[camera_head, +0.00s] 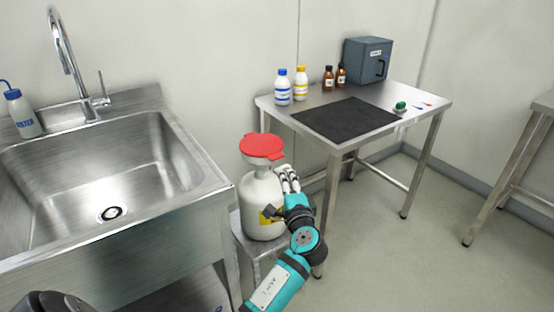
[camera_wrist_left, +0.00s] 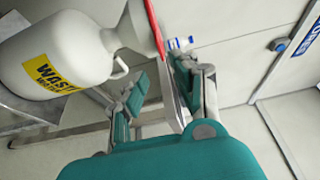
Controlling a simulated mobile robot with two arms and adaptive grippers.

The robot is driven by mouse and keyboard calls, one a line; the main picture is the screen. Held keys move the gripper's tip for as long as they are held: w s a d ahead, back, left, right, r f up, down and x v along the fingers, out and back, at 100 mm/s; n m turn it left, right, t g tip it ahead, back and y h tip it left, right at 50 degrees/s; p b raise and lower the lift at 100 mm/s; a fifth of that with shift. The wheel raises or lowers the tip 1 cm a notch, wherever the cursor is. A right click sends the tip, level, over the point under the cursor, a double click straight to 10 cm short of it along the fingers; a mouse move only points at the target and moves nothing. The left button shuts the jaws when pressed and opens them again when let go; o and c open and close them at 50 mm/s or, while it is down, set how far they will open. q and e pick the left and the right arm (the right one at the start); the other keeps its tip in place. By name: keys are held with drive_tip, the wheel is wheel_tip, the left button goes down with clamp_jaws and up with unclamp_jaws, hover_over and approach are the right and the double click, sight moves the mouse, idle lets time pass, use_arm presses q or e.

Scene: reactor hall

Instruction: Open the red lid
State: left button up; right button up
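A white waste water jug (camera_head: 262,190) with a yellow label stands upright on a small metal stand beside the sink. Its red lid (camera_head: 262,146) lies flat over the wide white mouth and looks closed. My left gripper (camera_head: 287,177) is beside the jug's right side, below the lid's level in the head view. In the left wrist view the jug (camera_wrist_left: 60,50) fills the left and the red lid (camera_wrist_left: 154,27) shows edge-on beyond the fingers. My left gripper (camera_wrist_left: 160,78) has its fingers apart with nothing held. My right gripper is not in view.
A steel sink (camera_head: 100,180) with a tap is at the left. A metal table (camera_head: 420,97) at the back right bears a black mat (camera_head: 345,120), several bottles and a grey box (camera_head: 367,60). The floor (camera_head: 390,235) at the right is clear.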

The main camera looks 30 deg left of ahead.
sight(277, 156)
use_arm(q)
drive_tip(key=x, duration=1.2)
drive_tip(key=shift+w+a+f+b, duration=0.1)
drive_tip(key=shift+w+a+b, duration=0.15)
drive_tip(key=shift+b, duration=0.15)
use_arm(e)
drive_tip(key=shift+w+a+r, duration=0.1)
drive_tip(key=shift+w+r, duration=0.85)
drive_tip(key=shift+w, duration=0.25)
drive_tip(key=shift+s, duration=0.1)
use_arm(q)
clamp_jaws()
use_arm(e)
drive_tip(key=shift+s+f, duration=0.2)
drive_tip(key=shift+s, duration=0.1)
use_arm(q)
drive_tip(key=shift+d, duration=0.1)
